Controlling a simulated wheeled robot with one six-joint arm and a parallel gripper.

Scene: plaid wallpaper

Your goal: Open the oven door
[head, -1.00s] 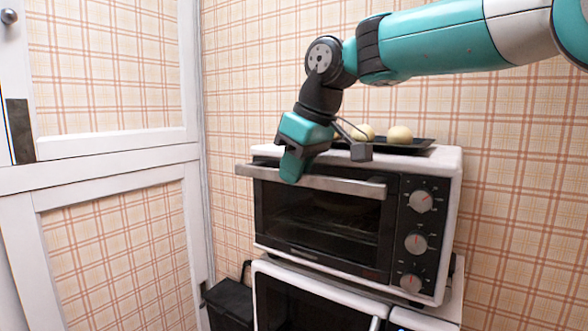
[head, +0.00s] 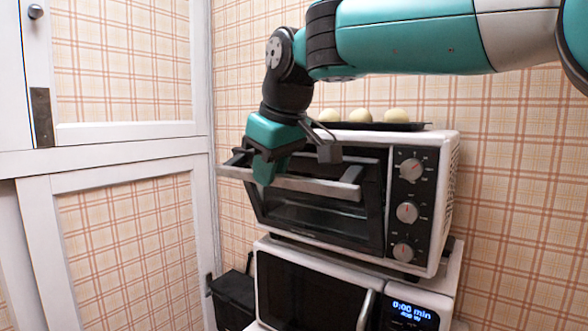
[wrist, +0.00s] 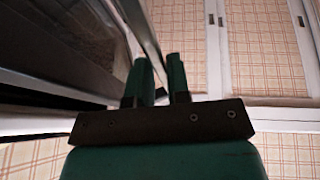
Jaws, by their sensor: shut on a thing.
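The oven (head: 440,200) is a white toaster oven with a dark glass door (head: 315,212) and three grey knobs on its right. The door is partly open, its top edge tilted out from the body. My gripper (head: 268,175) is at the left part of the silver door handle (head: 318,187) and is shut on it. In the wrist view, the two green fingers (wrist: 160,80) are on either side of the handle bar (wrist: 140,30), with the door glass (wrist: 60,40) at the left. The fingertips' contact is partly hidden in the head view.
A dark tray (head: 395,126) with several pale round buns (head: 396,115) lies on top of the oven. A microwave (head: 300,290) with a lit display stands beneath it. A dark bin (head: 235,292) is at lower left, beside a white panelled door (head: 120,150).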

